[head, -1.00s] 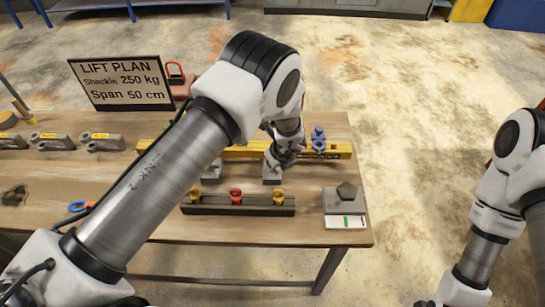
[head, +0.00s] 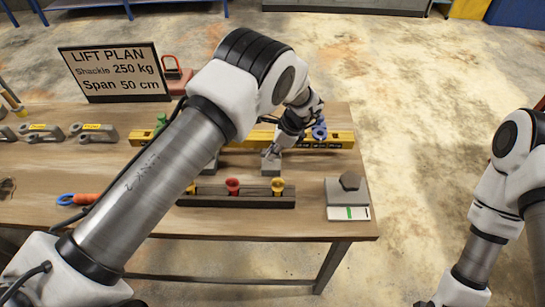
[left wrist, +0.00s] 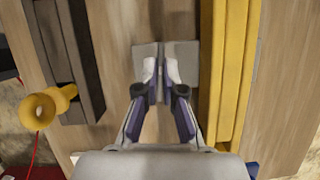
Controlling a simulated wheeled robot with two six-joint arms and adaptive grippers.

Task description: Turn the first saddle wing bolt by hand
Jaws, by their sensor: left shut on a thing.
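My left gripper (head: 270,154) reaches down to the right-hand grey saddle block (head: 272,168) in front of the yellow beam (head: 335,139). In the left wrist view the fingers (left wrist: 160,72) are closed together over the grey block (left wrist: 183,58), between the yellow beam (left wrist: 231,70) and a dark rack (left wrist: 72,60). The wing bolt is hidden between the fingertips, which are shut on it. A second grey saddle block (head: 211,165) is partly behind my left arm. My right arm hangs at the right edge, its gripper out of view.
The dark rack (head: 240,202) holds yellow and red knobs (head: 232,186) in front of the saddles. A blue piece (head: 319,132) is on the beam. Grey shackles (head: 92,133) and a sign (head: 115,72) are at left.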

